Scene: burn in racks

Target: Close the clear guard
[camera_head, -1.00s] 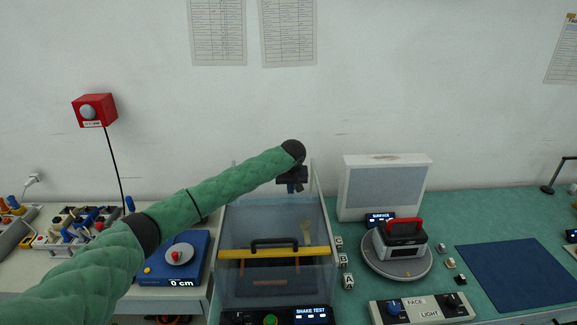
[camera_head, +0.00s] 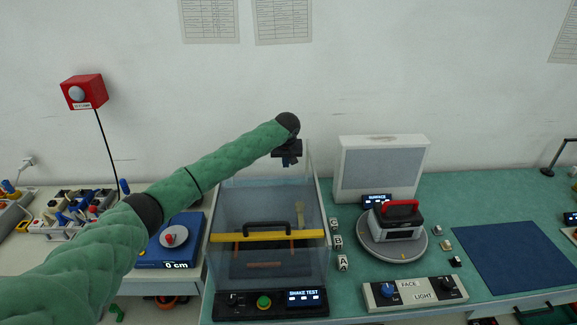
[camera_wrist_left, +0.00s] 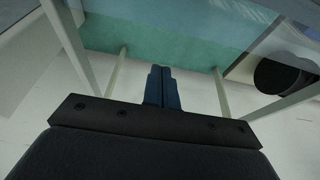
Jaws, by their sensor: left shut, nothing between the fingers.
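The clear guard (camera_head: 225,205) is a see-through panelled cover on the shake test station, with a yellow bar (camera_head: 310,234) and a black handle (camera_head: 266,226) across its front. Thin posts stand at its back. I cannot tell exactly how far the guard is open. My left gripper (camera_head: 289,163) is shut and empty, pointing down above the back of the station and apart from the handle. The wrist view shows its closed fingers (camera_wrist_left: 162,88) between two pale posts, with clear panels around them. My right gripper is not in view.
The shake test panel (camera_head: 270,302) has a green button at the front. Lettered blocks (camera_head: 338,242) and a round turntable (camera_head: 366,246) with a red-handled device stand to the right. A pale box (camera_head: 381,168) stands behind. A blue scale (camera_head: 185,243) is left, near my arm.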

